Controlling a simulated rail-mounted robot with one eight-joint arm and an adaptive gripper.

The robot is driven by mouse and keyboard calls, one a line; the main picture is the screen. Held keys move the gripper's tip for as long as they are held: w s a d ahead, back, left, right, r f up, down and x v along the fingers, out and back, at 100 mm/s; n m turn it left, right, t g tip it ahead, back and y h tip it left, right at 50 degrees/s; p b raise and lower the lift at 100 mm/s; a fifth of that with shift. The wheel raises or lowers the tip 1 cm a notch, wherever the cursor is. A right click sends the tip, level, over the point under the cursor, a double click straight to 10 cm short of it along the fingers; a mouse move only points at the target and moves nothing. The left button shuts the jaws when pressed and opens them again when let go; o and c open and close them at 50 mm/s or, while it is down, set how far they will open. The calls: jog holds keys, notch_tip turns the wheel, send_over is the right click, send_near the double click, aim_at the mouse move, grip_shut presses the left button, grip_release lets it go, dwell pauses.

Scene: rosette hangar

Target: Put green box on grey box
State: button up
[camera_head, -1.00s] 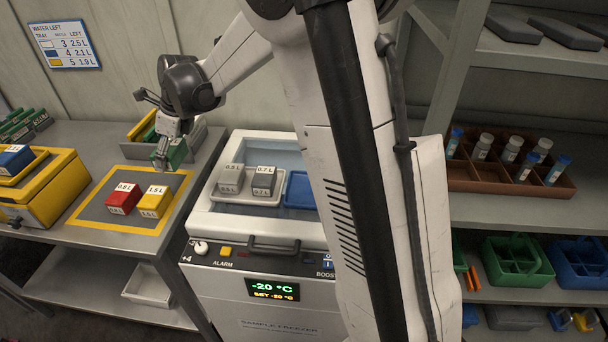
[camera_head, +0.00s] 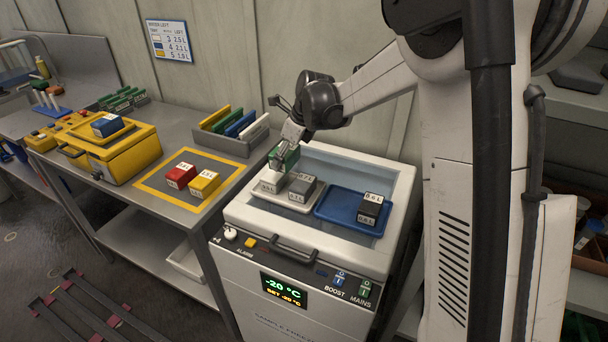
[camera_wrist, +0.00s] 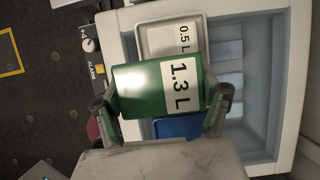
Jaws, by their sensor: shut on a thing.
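My gripper (camera_head: 284,150) is shut on the green box (camera_head: 290,159) and holds it over the left part of the open white freezer. In the wrist view the green box (camera_wrist: 140,88) shows a "1.3 L" label between the two fingers. A light grey box (camera_head: 270,182) marked 0.5 L and a darker grey box (camera_head: 303,188) marked 0.7 L sit on a pale tray (camera_head: 296,207) in the freezer. The wrist view shows the 0.5 L label (camera_wrist: 184,38) just beyond the green box, which hides much below it. I cannot tell the exact height gap.
A blue tray (camera_head: 335,212) to the right holds dark boxes (camera_head: 370,208), seemingly stacked. The freezer's raised white rim (camera_head: 262,218) surrounds the trays. On the left table, a red box (camera_head: 181,175) and a yellow box (camera_head: 204,183) stand on a yellow-framed mat (camera_head: 190,202).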

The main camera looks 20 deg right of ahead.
send_over(299, 180)
jog(key=f, duration=0.2)
jog(key=s+d+f, duration=0.1)
jog(key=shift+f, duration=2.05)
jog(key=shift+f, duration=0.1)
jog(key=shift+f, duration=0.1)
jog(key=o, duration=1.3)
jog(key=shift+o, duration=0.2)
jog(key=shift+r, duration=0.2)
